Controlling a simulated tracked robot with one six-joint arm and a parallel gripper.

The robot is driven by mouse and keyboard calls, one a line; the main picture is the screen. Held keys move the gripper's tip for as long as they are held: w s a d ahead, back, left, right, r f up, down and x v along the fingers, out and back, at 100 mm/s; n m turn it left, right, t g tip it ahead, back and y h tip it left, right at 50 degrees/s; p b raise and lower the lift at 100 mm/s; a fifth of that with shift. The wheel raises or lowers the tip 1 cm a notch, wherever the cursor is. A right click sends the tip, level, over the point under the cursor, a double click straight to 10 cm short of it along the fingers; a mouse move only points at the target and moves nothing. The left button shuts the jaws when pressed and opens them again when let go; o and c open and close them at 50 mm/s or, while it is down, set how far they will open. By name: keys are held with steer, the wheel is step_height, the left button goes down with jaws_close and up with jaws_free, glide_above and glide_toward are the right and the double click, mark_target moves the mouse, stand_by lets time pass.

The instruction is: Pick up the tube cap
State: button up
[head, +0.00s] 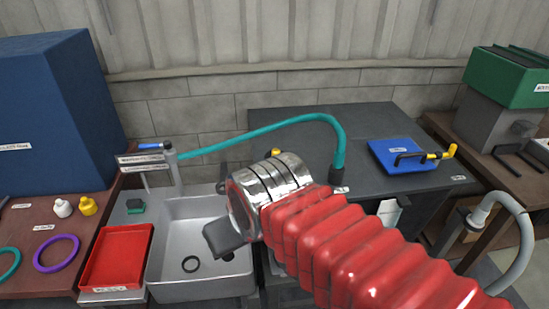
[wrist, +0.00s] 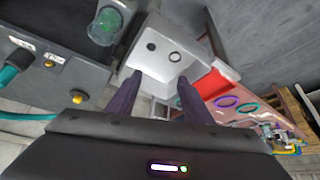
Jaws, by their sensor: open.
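My gripper (head: 217,238) hangs over the metal sink (head: 165,280), at the end of my red bellows arm. In the wrist view its two dark fingers (wrist: 160,77) stand apart with nothing between them, and the sink (wrist: 143,62) lies beyond their tips. No part is clearly marked as the tube cap. A small white capped piece (head: 63,208) and a yellow one (head: 87,206) stand on the brown bench at left. A yellow knob on a black base (wrist: 78,97) shows left of the fingers in the wrist view.
A red tray (head: 107,284) is left of the sink. Purple (head: 56,254) and teal rings lie on the bench. A teal hose (head: 270,128) arches behind my arm to the dark counter, which holds a blue tray (head: 385,150). A blue cabinet (head: 50,110) blocks the far left.

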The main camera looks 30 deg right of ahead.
steer(key=o, duration=0.7)
steer(key=shift+m, duration=0.3)
steer(key=w+d+r, duration=0.1)
steer(key=w, duration=0.1)
steer(key=w+d+r, duration=0.1)
steer(key=w+d, duration=0.1)
steer(key=w, duration=0.1)
steer(key=w+d+r, duration=0.1)
steer(key=w, duration=0.1)
steer(key=shift+w+d+r, duration=0.35)
steer(key=shift+w+d, duration=0.05)
steer(key=shift+o, duration=0.9)
steer(key=w+d+r, duration=0.1)
steer(key=w+d, duration=0.5)
steer(key=w, duration=0.1)
steer(key=shift+w+d+r+g+h, duration=0.15)
steer(key=shift+w+r+g+h, duration=0.15)
steer(key=shift+g, duration=0.1)
steer(key=m, duration=0.1)
glide_toward(275, 150)
steer(key=v, duration=0.3)
steer(key=shift+w+r, duration=0.15)
steer(key=shift+r, duration=0.2)
steer(key=x, duration=0.8)
steer(key=shift+f, duration=0.3)
